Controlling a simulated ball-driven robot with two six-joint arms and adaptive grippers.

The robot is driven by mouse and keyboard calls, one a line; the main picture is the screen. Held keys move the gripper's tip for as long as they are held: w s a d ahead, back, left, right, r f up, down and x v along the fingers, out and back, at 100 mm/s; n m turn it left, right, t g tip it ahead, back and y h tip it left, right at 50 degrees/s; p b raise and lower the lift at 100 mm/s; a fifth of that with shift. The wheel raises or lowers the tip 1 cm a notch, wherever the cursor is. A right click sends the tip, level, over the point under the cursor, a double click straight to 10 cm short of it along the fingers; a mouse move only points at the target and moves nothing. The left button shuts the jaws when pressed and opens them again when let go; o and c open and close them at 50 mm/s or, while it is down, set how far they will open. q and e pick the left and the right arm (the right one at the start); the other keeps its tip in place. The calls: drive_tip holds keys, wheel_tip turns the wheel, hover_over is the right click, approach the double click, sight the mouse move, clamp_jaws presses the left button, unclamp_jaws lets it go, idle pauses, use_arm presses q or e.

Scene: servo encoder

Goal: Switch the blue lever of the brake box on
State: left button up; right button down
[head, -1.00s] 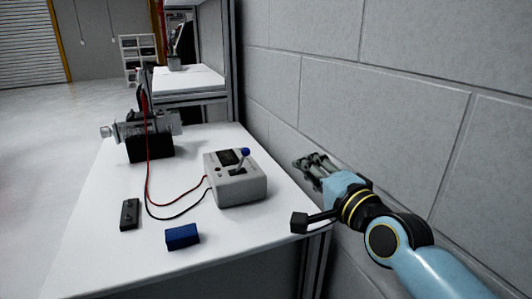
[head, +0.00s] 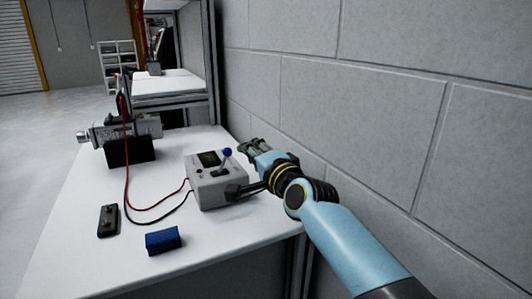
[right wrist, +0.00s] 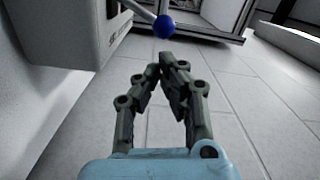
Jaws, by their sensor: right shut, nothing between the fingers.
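The brake box (head: 208,194) is a light grey box on the white table, with a dark panel on top. Its lever (head: 225,160) has a blue ball tip and stands up tilted; the ball also shows near the top of the right wrist view (right wrist: 164,26). My right gripper (head: 248,145) is shut and empty, just to the right of the blue ball in the head view. In the right wrist view its fingertips (right wrist: 168,66) point toward the ball, with a small gap. The box's side (right wrist: 85,35) fills the upper left there. My left gripper is not in view.
On the table (head: 100,255) lie a blue block (head: 163,240) and a black remote-like object (head: 108,220). A motor-like device (head: 130,145) on a black block stands further back, with red and black wires to the box. A grey wall (head: 400,120) bounds the right.

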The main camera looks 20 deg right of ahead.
drive_tip(key=shift+w+a+f, duration=0.1)
drive_tip(key=shift+a, duration=0.2)
